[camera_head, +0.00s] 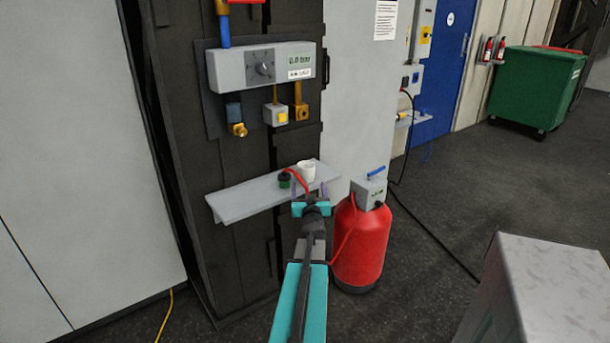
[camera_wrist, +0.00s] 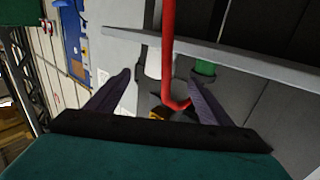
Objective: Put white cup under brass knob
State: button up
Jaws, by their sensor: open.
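The white cup (camera_head: 306,171) stands upright on a grey wall shelf (camera_head: 240,200), near its right end. A brass knob-like fitting (camera_head: 238,129) hangs under a blue pipe at the left of the wall panel, above the shelf. A second brass fitting (camera_head: 301,112) sits further right. My gripper (camera_head: 306,190) is open in front of the shelf and cup. In the wrist view, which looks upside down, the cup (camera_wrist: 153,64) shows between the open fingers; I cannot tell whether they touch it.
A red tank (camera_head: 360,245) stands right of the shelf. A grey control box (camera_head: 262,66) is above. A grey block (camera_head: 550,290) stands at the lower right.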

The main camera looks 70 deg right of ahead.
aim_at(307, 175)
jog(key=shift+x, duration=4.15)
jog(key=shift+w, duration=0.1)
jog(key=shift+p+x, duration=0.45)
jog(key=shift+x, duration=2.1)
jog(key=shift+c, duration=0.5)
jog(key=c, duration=1.1)
jog(key=shift+o, duration=0.2)
jog(key=shift+r, duration=0.2)
